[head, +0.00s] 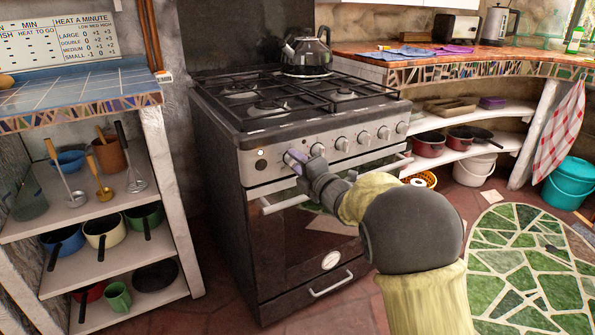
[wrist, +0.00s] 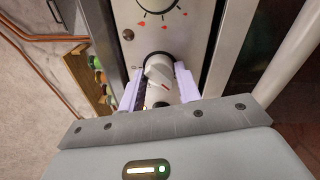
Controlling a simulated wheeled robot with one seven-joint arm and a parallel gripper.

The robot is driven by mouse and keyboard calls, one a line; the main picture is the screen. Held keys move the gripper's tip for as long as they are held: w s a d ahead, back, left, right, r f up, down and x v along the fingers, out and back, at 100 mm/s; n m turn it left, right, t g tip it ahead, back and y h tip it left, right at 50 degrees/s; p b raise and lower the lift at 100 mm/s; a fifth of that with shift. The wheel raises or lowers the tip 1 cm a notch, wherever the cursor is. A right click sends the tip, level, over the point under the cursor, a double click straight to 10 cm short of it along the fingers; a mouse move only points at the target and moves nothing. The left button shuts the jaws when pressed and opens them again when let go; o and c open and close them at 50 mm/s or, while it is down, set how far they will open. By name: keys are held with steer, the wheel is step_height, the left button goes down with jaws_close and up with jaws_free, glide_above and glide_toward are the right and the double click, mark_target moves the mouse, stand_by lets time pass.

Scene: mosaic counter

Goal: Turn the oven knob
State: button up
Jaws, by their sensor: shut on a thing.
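The oven (head: 300,235) is a freestanding stove with a row of several white knobs on its silver front panel (head: 260,172). My gripper (head: 296,160) reaches the left part of this panel. In the wrist view, my gripper's two pale purple fingers (wrist: 159,88) stand on either side of a white oven knob (wrist: 158,72) and are shut on it. In the head view my gripper hides this knob. Another knob (wrist: 160,5) with red marks around it shows at the top of the wrist view.
A kettle (head: 306,53) stands on the hob at the back. The oven door handle (head: 330,182) runs just below the panel, close to my gripper. Shelves with pots and ladles (head: 65,212) stand at the left. A green mosaic rug (head: 520,262) lies on the floor at the right.

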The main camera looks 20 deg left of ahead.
steer(key=shift+f+n+b, duration=0.1)
steer(key=shift+n+b, duration=0.2)
steer(key=shift+n, duration=0.3)
steer(key=o, duration=1)
steer(key=p+v, duration=0.3)
steer(key=v, duration=1.4)
steer(key=shift+s+d+p, duration=0.1)
steer(key=shift+d+p, duration=0.1)
steer(key=shift+p, duration=0.2)
jaws_close()
stand_by(0.5)
